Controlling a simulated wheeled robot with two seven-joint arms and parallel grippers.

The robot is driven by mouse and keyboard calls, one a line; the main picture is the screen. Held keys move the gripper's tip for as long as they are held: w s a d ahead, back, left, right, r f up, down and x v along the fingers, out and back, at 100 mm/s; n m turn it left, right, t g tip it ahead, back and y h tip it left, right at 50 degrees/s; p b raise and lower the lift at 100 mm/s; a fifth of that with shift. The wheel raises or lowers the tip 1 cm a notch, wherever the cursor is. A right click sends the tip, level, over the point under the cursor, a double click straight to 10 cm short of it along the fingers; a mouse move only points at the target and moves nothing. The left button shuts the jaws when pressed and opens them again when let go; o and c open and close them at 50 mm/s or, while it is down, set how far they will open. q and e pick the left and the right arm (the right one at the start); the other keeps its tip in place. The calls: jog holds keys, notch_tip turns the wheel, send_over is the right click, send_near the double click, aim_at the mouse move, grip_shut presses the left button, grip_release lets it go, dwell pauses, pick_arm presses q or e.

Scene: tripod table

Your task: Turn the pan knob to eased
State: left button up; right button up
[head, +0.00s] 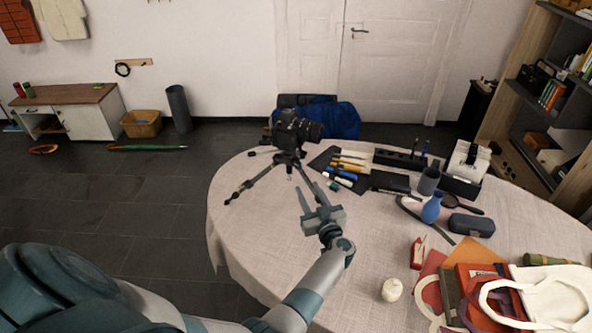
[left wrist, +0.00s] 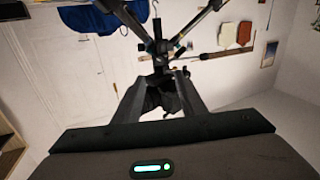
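A black camera (head: 297,130) sits on a small dark tripod (head: 268,177) with spread legs, at the far left part of the round table. The pan knob is too small to make out in the head view. My left gripper (head: 311,194) is just in front of the tripod, to the right of its front leg, with its fingers apart and pointing toward it. In the left wrist view the tripod (left wrist: 158,50) appears upside down, and its dark head lies beyond and between the open fingers (left wrist: 161,92). I cannot tell whether they touch it. My right gripper is not in view.
The round table (head: 260,240) has free cloth at front left. Books, a bag and a candle (head: 391,289) are at front right.

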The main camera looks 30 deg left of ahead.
aim_at(294, 164)
pick_arm(q)
jog(key=b+x, duration=0.3)
jog(key=x, duration=0.3)
jog(key=b+x, duration=0.4)
jog(key=x, duration=0.2)
jog(key=shift+f, duration=0.25)
jog(key=shift+w+a+r+b, duration=0.15)
jog(key=shift+w+a+b, duration=0.15)
jog(key=shift+a, duration=0.2)
grip_shut()
